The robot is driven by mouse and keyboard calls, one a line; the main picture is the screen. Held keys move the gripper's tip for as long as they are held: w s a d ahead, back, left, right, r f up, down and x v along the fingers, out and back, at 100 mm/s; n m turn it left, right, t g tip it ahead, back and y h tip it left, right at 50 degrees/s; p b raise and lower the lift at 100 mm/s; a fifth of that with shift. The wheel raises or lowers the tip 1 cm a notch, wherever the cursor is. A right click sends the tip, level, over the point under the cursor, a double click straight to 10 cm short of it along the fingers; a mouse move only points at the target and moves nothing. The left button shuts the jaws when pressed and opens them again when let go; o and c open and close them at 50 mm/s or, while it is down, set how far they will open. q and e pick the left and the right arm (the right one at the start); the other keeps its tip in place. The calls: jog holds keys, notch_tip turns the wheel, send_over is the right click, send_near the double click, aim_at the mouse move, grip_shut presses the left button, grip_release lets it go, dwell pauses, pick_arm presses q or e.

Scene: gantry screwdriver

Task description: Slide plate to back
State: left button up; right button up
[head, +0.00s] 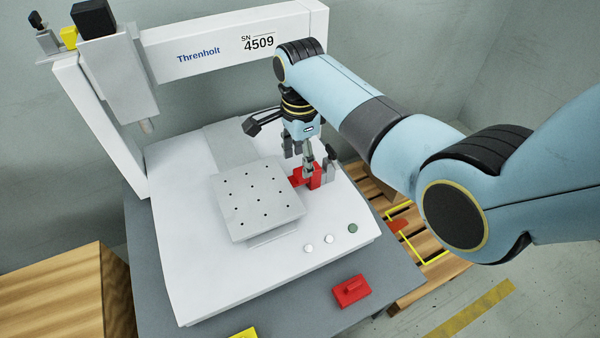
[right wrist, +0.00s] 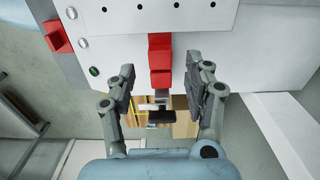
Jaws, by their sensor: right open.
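The plate (head: 258,199) is a light grey square with several dark holes, set on the white machine bed (head: 190,255) toward its front. A red block (head: 314,178) sits at the plate's right edge, and a grey upright piece stands beside it. My right gripper (head: 303,165) is just above and behind the red block, pointing down. In the right wrist view the red block (right wrist: 160,60) lies between and ahead of the open fingers, and the plate (right wrist: 150,12) shows at the top. The fingers appear apart from the block. My left gripper is not in view.
The white gantry (head: 220,45) with its grey screwdriver head (head: 120,80) spans the back left. Two white buttons and a green one (head: 352,228) are on the bed's front right. A separate red block (head: 351,291) lies on the grey table. A wooden pallet (head: 425,255) is at right.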

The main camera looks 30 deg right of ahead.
aim_at(300, 171)
notch_tip(300, 171, down, 4)
jog(key=shift+f+b, duration=0.1)
jog(key=shift+b, duration=0.45)
grip_shut()
